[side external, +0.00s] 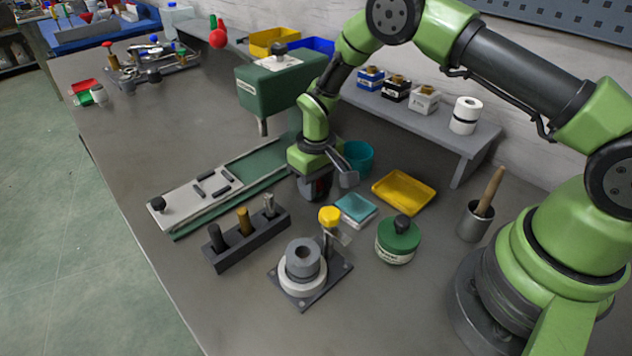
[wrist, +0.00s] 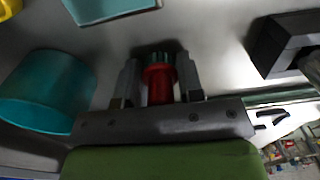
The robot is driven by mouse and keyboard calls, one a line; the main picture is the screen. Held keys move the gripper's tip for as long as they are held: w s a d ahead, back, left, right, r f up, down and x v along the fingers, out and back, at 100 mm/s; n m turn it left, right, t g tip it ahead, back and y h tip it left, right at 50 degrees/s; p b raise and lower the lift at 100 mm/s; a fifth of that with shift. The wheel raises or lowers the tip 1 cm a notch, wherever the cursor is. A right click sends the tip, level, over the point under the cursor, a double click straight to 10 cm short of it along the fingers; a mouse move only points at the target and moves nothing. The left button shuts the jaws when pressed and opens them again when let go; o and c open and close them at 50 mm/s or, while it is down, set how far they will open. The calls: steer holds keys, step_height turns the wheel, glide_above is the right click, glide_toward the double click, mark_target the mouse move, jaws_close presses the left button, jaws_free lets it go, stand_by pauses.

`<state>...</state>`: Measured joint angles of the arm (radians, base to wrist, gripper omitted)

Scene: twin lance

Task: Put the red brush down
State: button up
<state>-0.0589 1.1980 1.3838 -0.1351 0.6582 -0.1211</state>
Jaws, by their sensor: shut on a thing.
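My gripper (side external: 320,192) points down over the middle of the bench, between the green-edged slide and the teal cup. It is shut on the red brush (wrist: 158,88), a red cylinder with a dark green end, held between the two grey fingers in the wrist view. I cannot tell whether the brush touches the bench.
The teal cup (side external: 357,158), teal block (side external: 356,209) and yellow tray (side external: 404,193) are close on the right. A dark rack (side external: 246,246) with pegs and a round fixture (side external: 303,265) stand in front. A green jar (side external: 397,243) is front right. Bare bench lies left of the slide.

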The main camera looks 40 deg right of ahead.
steer(key=o, duration=1)
steer(key=shift+f, duration=0.5)
steer(key=shift+c, duration=0.2)
steer(key=shift+d, duration=0.1)
steer(key=shift+r, duration=0.15)
step_height(320, 180, up, 13)
steer(key=shift+r, duration=0.1)
steer(key=s+r+m+t+y, duration=0.1)
steer(key=s+r+t, duration=0.1)
steer(key=s+r, duration=0.6)
steer(key=s+r+m+t, duration=0.25)
steer(key=s+r, duration=0.35)
steer(key=r, duration=0.5)
steer(key=s+t, duration=0.2)
steer(key=s, duration=0.7)
steer(key=shift+a+t+y, duration=0.2)
steer(key=shift+t+y, duration=0.15)
steer(key=shift+y, duration=0.05)
